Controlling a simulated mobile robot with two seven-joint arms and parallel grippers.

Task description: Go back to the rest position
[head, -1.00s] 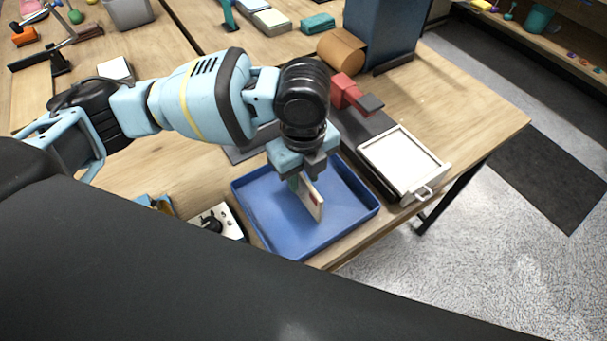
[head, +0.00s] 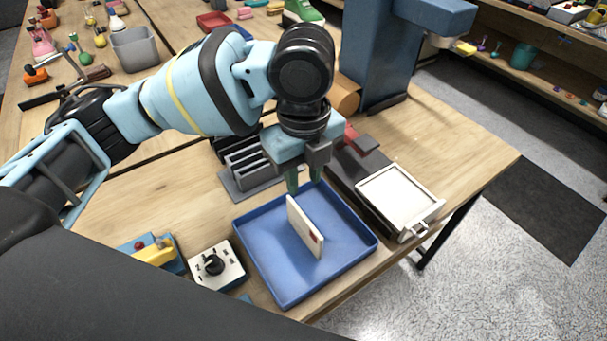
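My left gripper (head: 304,181) hangs above the back part of a blue tray (head: 268,278). Its two teal fingertips are apart with nothing between them. A thin off-white slab (head: 303,225) with a small red mark near its lower end stands on its long edge in the tray, in front of and just below the fingers. The slab looks clear of the fingers. My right gripper is not in view.
A grey slotted rack (head: 247,165) stands behind the tray. A white-topped drawer box (head: 398,196) is at its right, and a white box with a black knob (head: 216,264) at its left. A tall blue machine (head: 385,55) stands at the back. Bare tabletop shows at left.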

